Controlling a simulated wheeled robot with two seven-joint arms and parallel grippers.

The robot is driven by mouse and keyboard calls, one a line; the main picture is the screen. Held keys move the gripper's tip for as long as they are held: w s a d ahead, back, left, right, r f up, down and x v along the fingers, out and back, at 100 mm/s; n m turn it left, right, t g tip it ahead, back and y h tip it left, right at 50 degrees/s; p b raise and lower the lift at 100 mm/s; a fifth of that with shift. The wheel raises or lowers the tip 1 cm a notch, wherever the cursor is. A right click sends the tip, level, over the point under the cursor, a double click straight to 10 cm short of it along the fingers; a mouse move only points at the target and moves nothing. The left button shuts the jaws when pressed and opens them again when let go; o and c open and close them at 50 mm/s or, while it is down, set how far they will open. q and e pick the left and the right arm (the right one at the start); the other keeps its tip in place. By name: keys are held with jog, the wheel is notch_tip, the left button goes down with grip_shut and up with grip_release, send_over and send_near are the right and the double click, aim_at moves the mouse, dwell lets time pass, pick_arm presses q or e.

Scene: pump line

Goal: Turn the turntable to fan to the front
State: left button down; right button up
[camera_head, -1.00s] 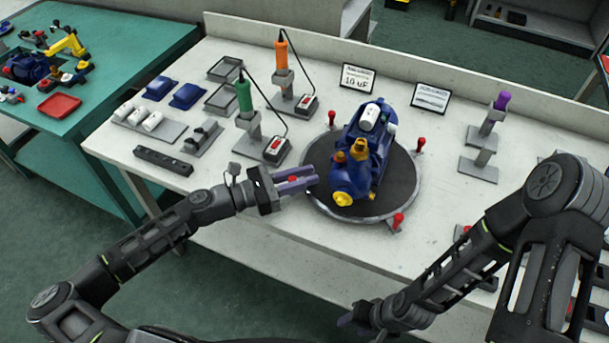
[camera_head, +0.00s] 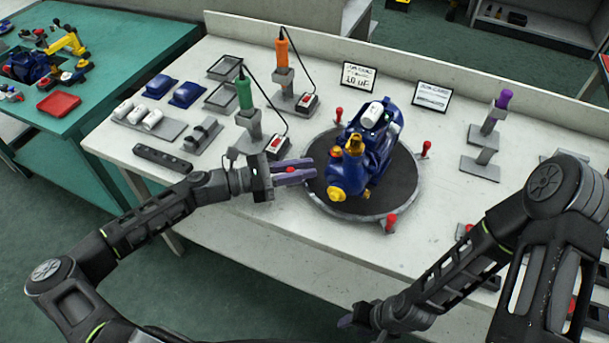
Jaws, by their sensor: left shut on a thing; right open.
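The turntable (camera_head: 400,198) is a dark round disc with a grey rim on the white bench. Red-knobbed handles stand around its rim: one at the back (camera_head: 339,116), one at the right (camera_head: 426,149) and one at the front (camera_head: 390,222). A blue pump (camera_head: 378,150) with a white cylinder on top and yellow fittings sits on it, its yellow round end towards the front left. My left gripper (camera_head: 303,173) is shut on a red handle knob (camera_head: 291,170) at the turntable's left edge. My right gripper (camera_head: 348,320) is low, in front of the bench, away from the turntable.
Green (camera_head: 244,93) and orange (camera_head: 282,54) drivers stand in holders behind my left gripper. Grey trays, blue parts and white cylinders lie at the bench's left. Two signs (camera_head: 358,77) stand at the back. A purple-topped tool (camera_head: 503,98) stands at the right.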

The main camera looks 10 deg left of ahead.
pick_arm(q)
jog(key=shift+w+a+f, duration=0.1)
jog(key=shift+w+a, duration=0.15)
jog(key=shift+w, duration=0.35)
jog(key=shift+w+a, duration=0.2)
jog(key=shift+w, duration=0.4)
jog(key=c, duration=1.3)
grip_release()
jog(key=shift+s, duration=0.1)
jog(key=shift+b+v, duration=0.55)
jog(key=shift+v, duration=3.35)
